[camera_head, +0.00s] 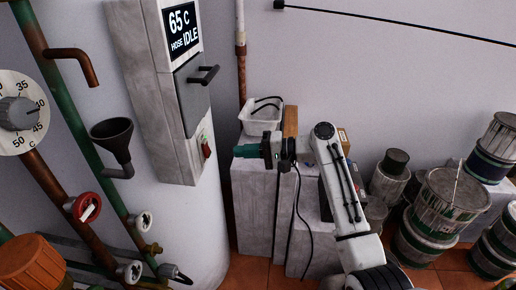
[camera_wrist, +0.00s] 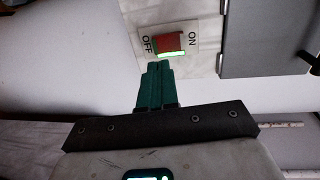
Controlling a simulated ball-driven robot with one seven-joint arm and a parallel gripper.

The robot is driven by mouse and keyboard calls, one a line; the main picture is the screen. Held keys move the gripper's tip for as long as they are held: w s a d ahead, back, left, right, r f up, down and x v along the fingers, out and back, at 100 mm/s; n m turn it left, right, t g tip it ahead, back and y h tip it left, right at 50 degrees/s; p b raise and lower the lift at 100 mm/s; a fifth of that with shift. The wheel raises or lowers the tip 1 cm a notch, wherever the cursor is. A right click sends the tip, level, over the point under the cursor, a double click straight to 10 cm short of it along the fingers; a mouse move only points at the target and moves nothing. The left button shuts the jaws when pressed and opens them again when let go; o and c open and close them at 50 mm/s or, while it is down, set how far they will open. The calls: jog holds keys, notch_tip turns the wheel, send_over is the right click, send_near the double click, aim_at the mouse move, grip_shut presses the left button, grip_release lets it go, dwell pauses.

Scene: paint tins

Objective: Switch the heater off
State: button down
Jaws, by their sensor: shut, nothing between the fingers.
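The heater is a tall white box (camera_head: 150,95) on the wall, with a display (camera_head: 182,27) reading "65 C HOSE IDLE". Its red rocker switch (camera_head: 206,148) sits low on the front face. In the wrist view the red switch (camera_wrist: 168,41) lies between the words OFF on the left and ON on the right, with a lit green strip along its lower edge. My gripper (camera_head: 236,151) has green fingers, shut and empty, pointing left toward the switch. In the wrist view the fingertips (camera_wrist: 158,65) are just below the switch; I cannot tell whether they touch.
A grey flap (camera_head: 192,92) with a black handle is above the switch. A dial (camera_head: 18,113), pipes, a black funnel (camera_head: 112,138) and a red valve wheel (camera_head: 83,207) are at the left. A white tub (camera_head: 258,122) stands behind my gripper. Several paint tins (camera_head: 446,200) stand at the right.

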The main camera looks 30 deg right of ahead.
aim_at(209, 153)
jog(key=p+x, duration=0.1)
jog(key=x, duration=0.6)
